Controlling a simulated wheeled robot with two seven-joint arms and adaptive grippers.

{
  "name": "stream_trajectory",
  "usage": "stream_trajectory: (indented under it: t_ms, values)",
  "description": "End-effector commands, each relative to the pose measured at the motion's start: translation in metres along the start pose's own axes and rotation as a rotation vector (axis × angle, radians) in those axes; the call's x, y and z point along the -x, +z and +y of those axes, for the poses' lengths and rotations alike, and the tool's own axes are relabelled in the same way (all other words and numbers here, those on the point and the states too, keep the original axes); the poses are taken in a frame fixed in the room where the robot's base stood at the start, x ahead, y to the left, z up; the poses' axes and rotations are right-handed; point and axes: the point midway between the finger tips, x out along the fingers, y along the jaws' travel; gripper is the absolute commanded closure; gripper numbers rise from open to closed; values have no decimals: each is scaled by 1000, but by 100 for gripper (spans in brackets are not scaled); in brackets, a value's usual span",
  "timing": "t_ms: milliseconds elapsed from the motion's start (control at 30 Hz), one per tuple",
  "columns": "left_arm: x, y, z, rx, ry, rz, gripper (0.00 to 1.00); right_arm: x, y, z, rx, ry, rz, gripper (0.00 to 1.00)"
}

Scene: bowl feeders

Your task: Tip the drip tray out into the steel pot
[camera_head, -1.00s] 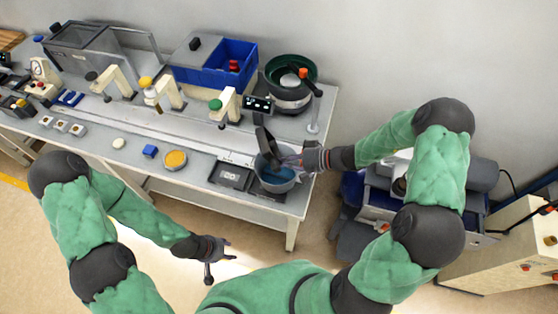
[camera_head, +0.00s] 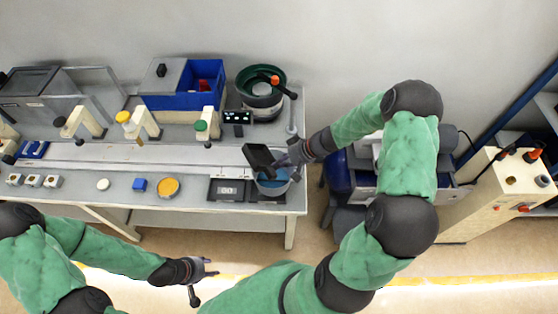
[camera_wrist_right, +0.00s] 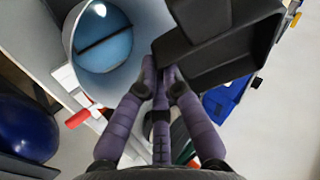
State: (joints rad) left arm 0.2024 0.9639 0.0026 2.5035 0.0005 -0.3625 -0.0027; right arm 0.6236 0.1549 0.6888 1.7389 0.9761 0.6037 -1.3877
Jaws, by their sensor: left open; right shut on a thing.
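The drip tray (camera_head: 259,159) is black and is held tilted over the left rear part of the steel pot. The steel pot (camera_head: 276,192) stands at the right end of the bench and looks blue inside. In the right wrist view the tray (camera_wrist_right: 215,50) is beside the pot's mouth, and the round pot (camera_wrist_right: 72,35) shows a blue inside with a dark line across it. My right gripper (camera_head: 283,163) is shut on the tray's edge; its fingertips (camera_wrist_right: 160,75) are close to the pot's rim. My left gripper (camera_head: 205,278) is open and empty, in front of the bench.
A blue bin (camera_head: 200,98) is further left.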

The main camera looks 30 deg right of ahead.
Motion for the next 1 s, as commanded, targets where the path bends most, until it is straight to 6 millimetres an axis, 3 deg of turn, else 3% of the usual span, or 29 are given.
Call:
stream_trajectory:
  t_ms: [1000]
  values:
    - [63,2,22,0,0,1,55,27,-12,-26,224,501,-4,100]
